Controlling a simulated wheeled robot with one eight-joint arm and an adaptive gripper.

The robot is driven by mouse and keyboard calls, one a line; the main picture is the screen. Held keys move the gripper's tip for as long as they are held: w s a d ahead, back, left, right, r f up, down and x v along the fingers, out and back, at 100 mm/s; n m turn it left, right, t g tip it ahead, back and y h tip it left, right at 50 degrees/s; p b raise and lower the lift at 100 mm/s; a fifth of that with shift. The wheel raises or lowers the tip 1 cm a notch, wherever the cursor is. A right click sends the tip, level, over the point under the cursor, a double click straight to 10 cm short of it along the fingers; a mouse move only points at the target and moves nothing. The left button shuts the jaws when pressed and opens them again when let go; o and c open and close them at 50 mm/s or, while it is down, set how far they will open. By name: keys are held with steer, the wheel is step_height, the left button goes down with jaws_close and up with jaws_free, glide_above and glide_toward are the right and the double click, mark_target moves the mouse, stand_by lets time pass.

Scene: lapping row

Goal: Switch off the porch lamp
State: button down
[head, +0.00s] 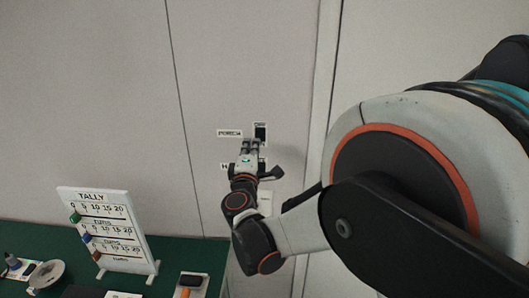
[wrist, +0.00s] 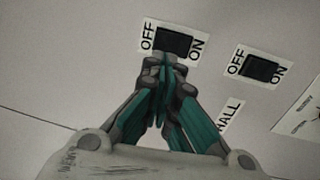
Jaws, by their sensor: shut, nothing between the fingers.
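The porch switch (head: 261,131) is a dark rocker on a white plate on the wall, right of the PORCH label (head: 229,133). In the wrist view the porch switch (wrist: 175,41) has OFF at its left end and ON at its right. My gripper (head: 251,143) is shut and empty, its fingertips (wrist: 166,60) in front of the switch's near edge. I cannot tell whether they touch it. The gripper hides the PORCH label in the wrist view. The lamp itself is not in view.
A second switch (wrist: 260,68) with the HALL label (wrist: 230,116) sits close beside the porch switch. A white notice (wrist: 302,112) is farther right. Below left, a green table (head: 185,255) holds a TALLY board (head: 105,225) and small items. The wall left of the switches is clear.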

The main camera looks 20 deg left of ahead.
mark_target(254, 130)
steer(key=x, duration=0.3)
steer(key=shift+w+a, duration=0.1)
steer(key=shift+w, duration=0.4)
steer(key=shift+r, duration=0.1)
steer(key=shift+w+a+r+b, duration=0.1)
steer(key=shift+w+r+b, duration=0.05)
steer(key=shift+w+b, duration=0.15)
steer(key=shift+s, duration=0.1)
steer(key=shift+s, duration=0.3)
steer(key=s+d+r+p, duration=0.1)
steer(key=s+d, duration=0.2)
steer(key=s, duration=0.9)
steer(key=shift+s+d+r, duration=0.15)
steer(key=shift+s+r, duration=0.2)
steer(key=shift+s, duration=0.05)
steer(key=shift+w, duration=0.1)
